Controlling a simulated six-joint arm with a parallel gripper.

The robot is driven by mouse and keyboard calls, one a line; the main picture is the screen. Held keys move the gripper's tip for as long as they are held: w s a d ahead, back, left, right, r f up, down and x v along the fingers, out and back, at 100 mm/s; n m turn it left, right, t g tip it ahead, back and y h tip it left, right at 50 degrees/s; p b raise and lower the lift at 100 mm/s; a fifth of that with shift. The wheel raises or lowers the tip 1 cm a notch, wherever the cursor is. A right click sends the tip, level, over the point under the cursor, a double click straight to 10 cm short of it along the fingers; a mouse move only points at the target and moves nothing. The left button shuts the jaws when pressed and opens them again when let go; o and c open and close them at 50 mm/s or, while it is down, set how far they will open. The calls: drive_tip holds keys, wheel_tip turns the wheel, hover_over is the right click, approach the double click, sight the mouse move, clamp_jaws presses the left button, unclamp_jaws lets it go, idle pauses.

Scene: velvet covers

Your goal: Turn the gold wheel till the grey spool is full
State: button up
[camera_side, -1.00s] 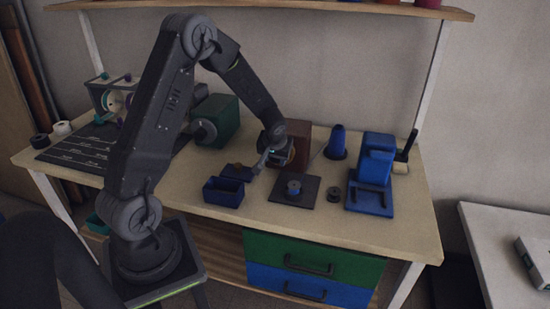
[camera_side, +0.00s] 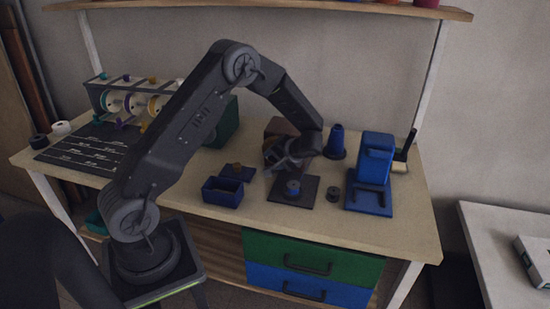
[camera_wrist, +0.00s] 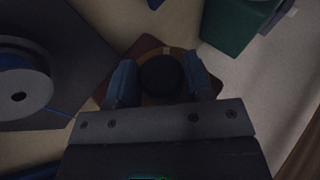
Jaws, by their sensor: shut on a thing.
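My gripper (camera_wrist: 160,82) has its two blue-grey fingers on either side of a round black knob (camera_wrist: 161,74), and it is shut on it. The knob stands over the gold wheel (camera_wrist: 148,100), of which only a dull brown-gold rim shows around the fingers. In the side view my gripper (camera_side: 283,158) hides the wheel, in front of a brown block (camera_side: 280,126). The grey spool (camera_wrist: 36,91) lies on a dark square plate at the left of the wrist view, with blue in its middle and a blue strand beside it. It also shows in the side view (camera_side: 293,187).
A blue cone (camera_side: 337,143) and a blue machine (camera_side: 374,172) stand to the right. A small dark ring (camera_side: 333,193) lies between plate and machine. A blue open bin (camera_side: 222,191) stands to the left, near a green box (camera_side: 224,124). The table's front edge is mostly clear.

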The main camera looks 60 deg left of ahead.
drive_tip(key=g+y, duration=0.1)
drive_tip(key=y, duration=0.1)
drive_tip(key=m+g+y, duration=0.1)
drive_tip(key=g+y, duration=0.1)
drive_tip(key=shift+d+f, duration=0.1)
drive_tip(key=shift+f, duration=0.1)
drive_tip(key=shift+m+y, duration=0.3)
idle(0.4)
drive_tip(key=o, duration=0.9)
drive_tip(key=v, duration=1.3)
drive_tip(key=shift+w+d, duration=0.2)
drive_tip(key=shift+d, duration=0.15)
